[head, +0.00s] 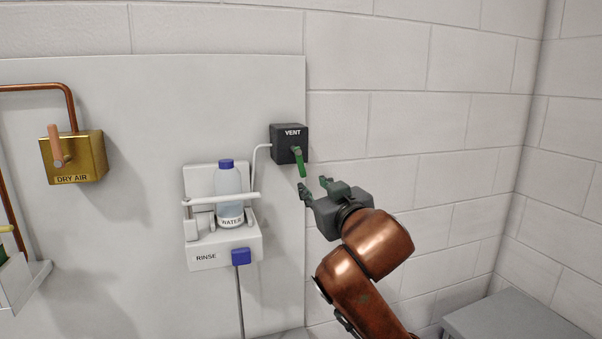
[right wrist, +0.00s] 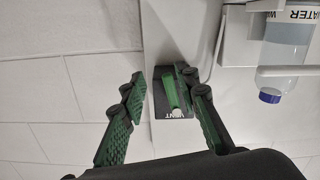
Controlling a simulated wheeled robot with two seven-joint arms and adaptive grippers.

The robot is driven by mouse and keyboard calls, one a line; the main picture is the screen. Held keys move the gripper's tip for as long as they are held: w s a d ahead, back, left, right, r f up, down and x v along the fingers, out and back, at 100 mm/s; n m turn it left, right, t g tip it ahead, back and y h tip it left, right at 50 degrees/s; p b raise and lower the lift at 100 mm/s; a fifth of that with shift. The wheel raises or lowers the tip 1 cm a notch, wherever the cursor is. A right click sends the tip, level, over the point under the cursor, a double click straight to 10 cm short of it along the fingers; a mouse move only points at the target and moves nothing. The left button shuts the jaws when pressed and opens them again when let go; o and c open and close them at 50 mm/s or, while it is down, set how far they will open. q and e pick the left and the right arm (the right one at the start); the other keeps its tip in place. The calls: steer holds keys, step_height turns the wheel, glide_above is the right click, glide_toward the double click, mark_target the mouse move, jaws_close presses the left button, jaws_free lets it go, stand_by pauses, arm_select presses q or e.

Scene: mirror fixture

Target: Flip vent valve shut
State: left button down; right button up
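The vent valve is a dark box labelled VENT (head: 290,143) on the right edge of the white panel. Its green lever (head: 300,163) hangs down, tilted slightly to the right. My right gripper (head: 314,186) is open just below the lever, with its fingers apart. In the right wrist view, which shows the scene upside down, the open right gripper (right wrist: 160,75) has the green lever (right wrist: 171,92) beyond its fingers, nearer the right-hand finger. The dark vent box (right wrist: 178,106) is partly hidden by that finger. I cannot tell whether finger and lever touch. My left gripper is not in view.
Left of the vent, a white rinse station (head: 208,254) with a blue button (head: 241,257) holds a water bottle (head: 229,182) behind a bar. A brass dry air box (head: 80,158) is further left. A grey surface (head: 515,318) is at lower right. The block wall right of the vent is bare.

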mark_target(302, 171)
steer(key=w+a+r, duration=0.1)
steer(key=w+p, duration=0.1)
steer(key=w+a+r, duration=0.1)
steer(key=shift+w+a+r, duration=0.3)
steer(key=shift+w+r, duration=0.05)
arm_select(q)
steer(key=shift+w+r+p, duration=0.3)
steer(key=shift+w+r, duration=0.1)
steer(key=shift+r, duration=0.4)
arm_select(e)
steer(key=shift+w+a+f, duration=0.1)
steer(key=shift+w+a, duration=0.1)
steer(key=shift+w, duration=0.5)
steer(key=shift+c, duration=0.4)
jaws_close()
